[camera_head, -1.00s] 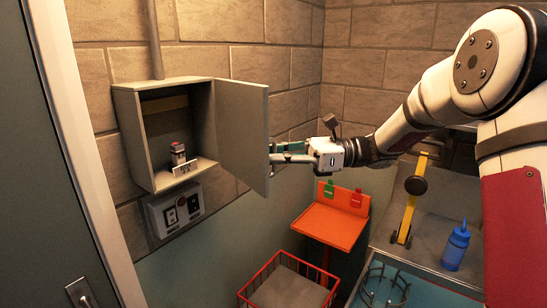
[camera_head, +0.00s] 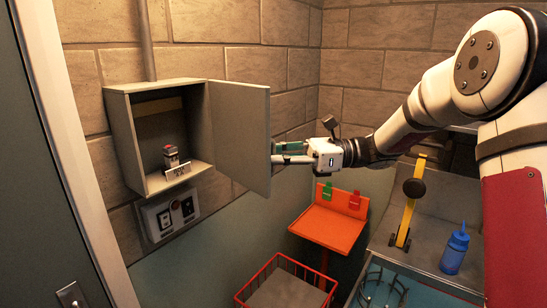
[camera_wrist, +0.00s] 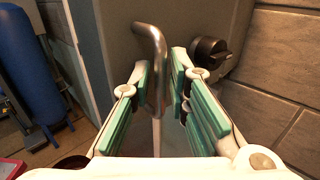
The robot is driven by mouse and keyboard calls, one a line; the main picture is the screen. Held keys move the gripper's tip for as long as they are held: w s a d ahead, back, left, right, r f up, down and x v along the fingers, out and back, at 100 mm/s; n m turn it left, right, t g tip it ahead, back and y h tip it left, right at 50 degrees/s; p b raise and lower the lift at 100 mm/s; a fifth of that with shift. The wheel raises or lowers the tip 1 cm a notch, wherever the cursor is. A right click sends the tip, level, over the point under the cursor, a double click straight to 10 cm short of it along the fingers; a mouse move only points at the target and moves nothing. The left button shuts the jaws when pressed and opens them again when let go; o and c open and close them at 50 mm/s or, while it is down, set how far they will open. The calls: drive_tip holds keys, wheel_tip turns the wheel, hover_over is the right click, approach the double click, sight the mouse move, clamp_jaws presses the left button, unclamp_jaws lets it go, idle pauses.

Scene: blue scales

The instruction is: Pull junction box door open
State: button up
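The grey junction box (camera_head: 124,140) is on the brick wall at the left in the head view. Its door (camera_head: 238,135) stands wide open, swung out to the right, with the inside showing. My gripper (camera_head: 280,153) is at the door's free edge, on its outer side. In the wrist view, my gripper (camera_wrist: 160,76) has its teal-padded fingers closed in on either side of the bent metal door handle (camera_wrist: 152,42). The pads look shut on it. The handle is hidden in the head view.
Inside the box stands a small device (camera_head: 171,158) with a white label. A switch panel (camera_head: 170,212) is below. An orange shelf (camera_head: 330,225), a red wire basket (camera_head: 262,277) and a blue bottle (camera_head: 455,250) are lower right. A black knob (camera_wrist: 208,52) shows beside the handle.

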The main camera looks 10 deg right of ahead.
drive_tip(key=d, duration=1.2)
drive_tip(key=shift+w, duration=0.15)
drive_tip(key=s+a+f+n+h, duration=0.1)
drive_tip(key=s+a+n+h, duration=0.35)
drive_tip(key=s, duration=0.35)
drive_tip(key=s+a+f+n+h, duration=0.1)
drive_tip(key=s+a+n+h, duration=0.2)
drive_tip(key=s+h, duration=0.35)
drive_tip(key=s+d+f+n+t+h, duration=0.2)
drive_tip(key=s+d+n+t+h, duration=0.4)
drive_tip(key=s+n, duration=0.4)
drive_tip(key=s+d+h, duration=0.1)
drive_tip(key=s+d, duration=0.1)
drive_tip(key=s, duration=0.1)
drive_tip(key=shift+s+d+f, duration=0.15)
drive_tip(key=shift+s+f, duration=0.05)
drive_tip(key=shift+s, duration=0.1)
